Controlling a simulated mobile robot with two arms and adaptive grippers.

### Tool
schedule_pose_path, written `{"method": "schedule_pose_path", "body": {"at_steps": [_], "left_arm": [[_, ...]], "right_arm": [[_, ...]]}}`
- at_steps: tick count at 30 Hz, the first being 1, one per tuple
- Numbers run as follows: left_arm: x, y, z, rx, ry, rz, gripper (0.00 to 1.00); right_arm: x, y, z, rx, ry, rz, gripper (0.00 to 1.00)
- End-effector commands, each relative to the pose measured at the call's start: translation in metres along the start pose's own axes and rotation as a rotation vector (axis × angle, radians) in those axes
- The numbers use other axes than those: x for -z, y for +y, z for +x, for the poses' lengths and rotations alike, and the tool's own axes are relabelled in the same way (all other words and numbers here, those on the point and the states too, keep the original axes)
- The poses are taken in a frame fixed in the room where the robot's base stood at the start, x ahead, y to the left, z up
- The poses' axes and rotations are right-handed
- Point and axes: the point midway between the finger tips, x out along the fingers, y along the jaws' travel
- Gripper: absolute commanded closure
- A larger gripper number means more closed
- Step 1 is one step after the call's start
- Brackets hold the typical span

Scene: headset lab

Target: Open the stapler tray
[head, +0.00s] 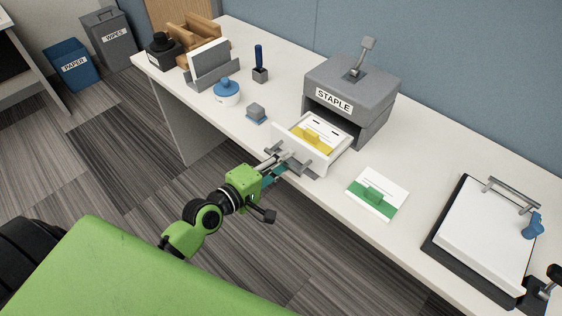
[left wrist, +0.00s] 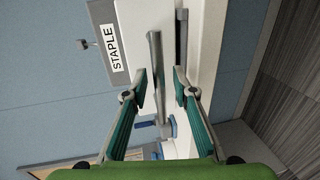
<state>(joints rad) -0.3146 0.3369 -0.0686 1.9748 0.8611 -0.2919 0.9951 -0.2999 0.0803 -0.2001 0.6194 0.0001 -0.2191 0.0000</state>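The grey stapler box (head: 378,98), labelled STAPLE, stands at the back of the desk with a lever on top. Its white tray (head: 341,158) is pulled out at the front. A white and yellow card (head: 322,133) lies in the tray. My left gripper (head: 281,158) is at the tray's front. In the left wrist view, its fingers (left wrist: 160,78) stand apart on either side of the grey handle bar (left wrist: 155,50), with gaps visible. Dark and grey parts at the head view's lower right edge may be my right gripper (head: 540,289); its fingers are unclear.
A white and green card (head: 377,194) lies right of the tray, and a clipboard (head: 478,245) farther right. A small grey block (head: 256,112), a blue-topped round pot (head: 227,93) and a card holder (head: 212,66) stand left. The desk's front edge is below the tray.

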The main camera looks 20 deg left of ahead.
Motion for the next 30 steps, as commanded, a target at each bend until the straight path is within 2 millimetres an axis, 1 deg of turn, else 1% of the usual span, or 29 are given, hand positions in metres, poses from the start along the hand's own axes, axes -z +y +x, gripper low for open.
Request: {"method": "schedule_pose_path", "body": {"at_steps": [1,5,8,15,21,25,30], "left_arm": [[0.0,0.0,-0.001,0.0,0.0,0.0,0.74],[0.0,-0.001,-0.011,0.002,0.0,0.001,0.74],[0.0,-0.001,-0.026,0.003,-0.001,0.002,0.74],[0.0,-0.002,-0.069,0.005,-0.002,0.002,0.74],[-0.001,-0.002,-0.099,0.005,-0.003,0.001,0.74],[0.0,-0.001,-0.111,0.003,-0.001,0.002,0.74],[0.0,0.0,-0.119,0.0,0.0,0.0,0.74]], "right_arm": [[-0.003,-0.001,0.0,0.001,-0.005,0.0,1.0],[-0.002,-0.001,0.0,0.001,-0.003,0.0,1.0],[-0.001,-0.001,0.0,0.001,-0.002,0.0,1.0],[0.0,-0.001,0.0,0.001,-0.001,0.0,1.0],[0.0,0.0,0.0,0.0,0.0,0.0,1.0],[0.0,0.0,0.0,0.0,0.0,0.0,1.0],[0.0,0.0,0.0,0.0,0.0,0.0,1.0]]}}
